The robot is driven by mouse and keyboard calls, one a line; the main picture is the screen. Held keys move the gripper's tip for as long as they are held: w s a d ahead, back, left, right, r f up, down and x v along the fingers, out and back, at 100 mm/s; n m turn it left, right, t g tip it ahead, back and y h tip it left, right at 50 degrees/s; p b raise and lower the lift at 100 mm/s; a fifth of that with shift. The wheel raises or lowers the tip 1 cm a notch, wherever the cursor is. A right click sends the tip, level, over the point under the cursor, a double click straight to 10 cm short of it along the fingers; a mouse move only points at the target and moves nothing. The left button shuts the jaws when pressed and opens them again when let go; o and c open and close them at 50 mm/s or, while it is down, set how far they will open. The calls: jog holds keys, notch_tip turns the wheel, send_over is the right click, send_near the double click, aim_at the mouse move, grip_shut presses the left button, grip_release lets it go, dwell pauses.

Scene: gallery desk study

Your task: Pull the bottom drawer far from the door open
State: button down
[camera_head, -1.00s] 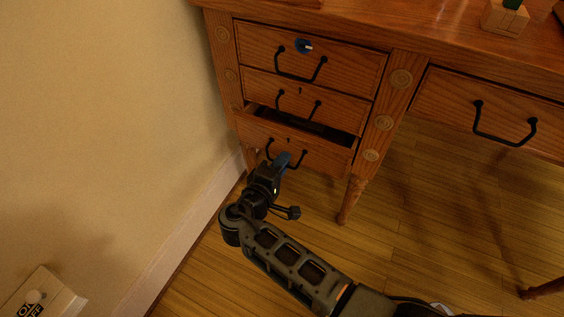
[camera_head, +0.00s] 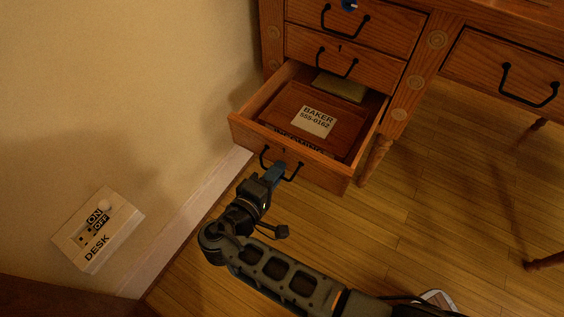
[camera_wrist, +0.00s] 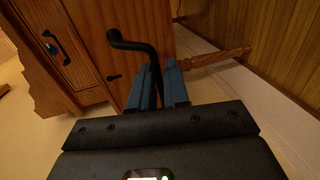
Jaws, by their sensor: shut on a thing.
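The bottom drawer (camera_head: 330,177) of the left stack stands well out from the wooden desk, beside the wall. Its inside shows a wooden tray-like item with a card reading "BAKER 555-0162" (camera_head: 314,120) and a greenish block (camera_head: 341,87) at the back. My gripper (camera_head: 275,173) is at the front of this drawer, shut on its black handle (camera_head: 295,172). In the wrist view the blue fingers (camera_wrist: 163,88) close around the dark handle bar (camera_wrist: 135,45).
Two shut drawers, the middle (camera_head: 343,63) and top (camera_head: 352,22), sit above. Another shut drawer (camera_head: 505,72) is at right. A desk leg (camera_head: 375,160) stands right of the open drawer. A wall switch box marked "DESK" (camera_head: 97,231) is at left.

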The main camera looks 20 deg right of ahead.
jog(key=shift+s+a, duration=0.2)
jog(key=shift+a, duration=0.05)
jog(key=c, duration=1.3)
grip_release()
jog(key=shift+c, duration=0.2)
jog(key=p+v, duration=0.1)
jog(key=v, duration=0.6)
jog(key=shift+s+a+p, duration=0.2)
jog(key=shift+a+p, duration=0.1)
